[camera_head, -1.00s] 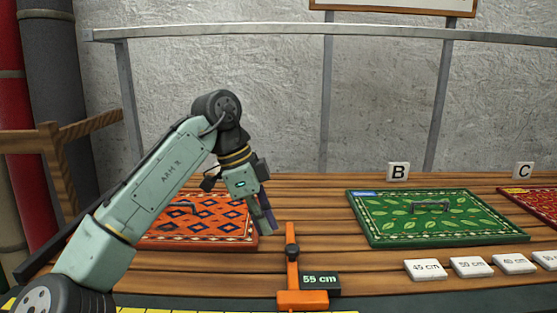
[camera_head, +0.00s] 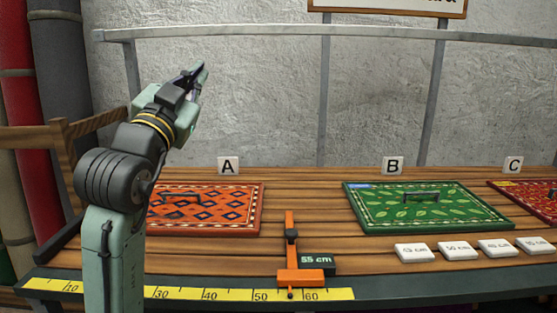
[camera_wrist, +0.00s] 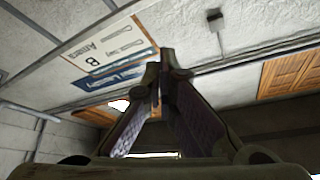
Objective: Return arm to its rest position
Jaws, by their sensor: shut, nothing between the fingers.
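My gripper (camera_head: 196,78) is raised at the left in the head view, above the table and pointing up and to the right. Its fingers are together and hold nothing. In the wrist view the two fingers (camera_wrist: 160,75) meet at their tips, with the wall and ceiling behind them. My arm stands folded upright at the left and hides part of the orange rug (camera_head: 215,217) and of the yellow ruler.
A metal rail (camera_head: 300,28) runs behind.

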